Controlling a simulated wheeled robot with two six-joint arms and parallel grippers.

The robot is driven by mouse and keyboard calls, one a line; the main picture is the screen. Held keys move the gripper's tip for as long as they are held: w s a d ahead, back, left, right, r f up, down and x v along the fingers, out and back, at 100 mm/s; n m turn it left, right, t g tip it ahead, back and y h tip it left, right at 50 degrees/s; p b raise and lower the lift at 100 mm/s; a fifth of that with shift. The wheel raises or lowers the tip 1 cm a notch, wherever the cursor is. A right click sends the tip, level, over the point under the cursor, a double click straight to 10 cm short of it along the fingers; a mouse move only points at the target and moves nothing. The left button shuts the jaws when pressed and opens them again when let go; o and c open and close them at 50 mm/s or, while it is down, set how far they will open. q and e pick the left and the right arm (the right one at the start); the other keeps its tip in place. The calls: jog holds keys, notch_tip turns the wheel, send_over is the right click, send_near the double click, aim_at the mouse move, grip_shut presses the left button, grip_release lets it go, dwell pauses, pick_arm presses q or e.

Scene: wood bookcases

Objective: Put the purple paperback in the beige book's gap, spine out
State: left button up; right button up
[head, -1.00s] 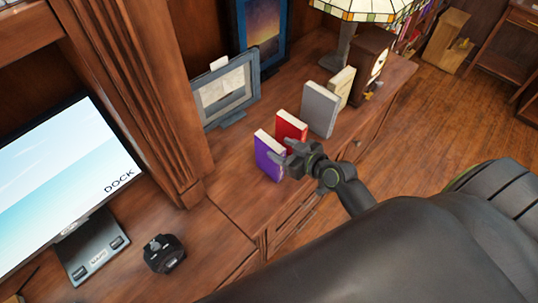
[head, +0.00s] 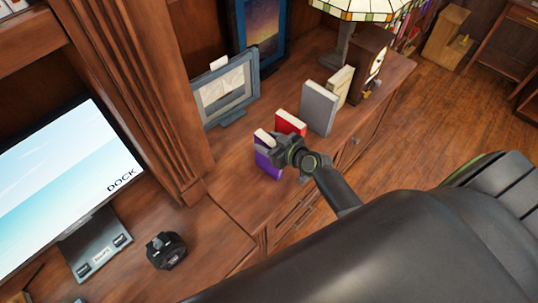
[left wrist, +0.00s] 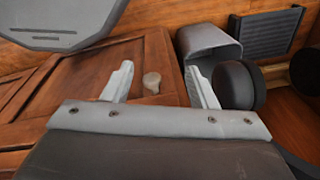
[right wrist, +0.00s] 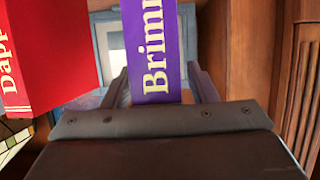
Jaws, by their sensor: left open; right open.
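The purple paperback (head: 266,166) stands upright on the cabinet top, partly covered by my right gripper (head: 277,148). In the right wrist view the purple spine (right wrist: 155,40) faces me with large cream letters, and the open fingers (right wrist: 158,78) lie one on each side of it. A red book (head: 291,122) stands just beyond it; it also shows at left in the right wrist view (right wrist: 50,60). A beige book (head: 340,84) stands beside a grey book (head: 319,108) farther along. My left gripper (left wrist: 160,82) is open and empty, before a wooden door with a knob.
Framed pictures (head: 224,92) stand behind the books. A clock (head: 373,64) and a lamp (head: 345,40) stand past the beige book. A monitor (head: 65,190) and a small black device (head: 166,250) are at left. Bare cabinet top lies left of the purple book.

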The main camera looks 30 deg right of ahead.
grip_shut()
jog(key=shift+r, duration=0.15)
dwell(0.4)
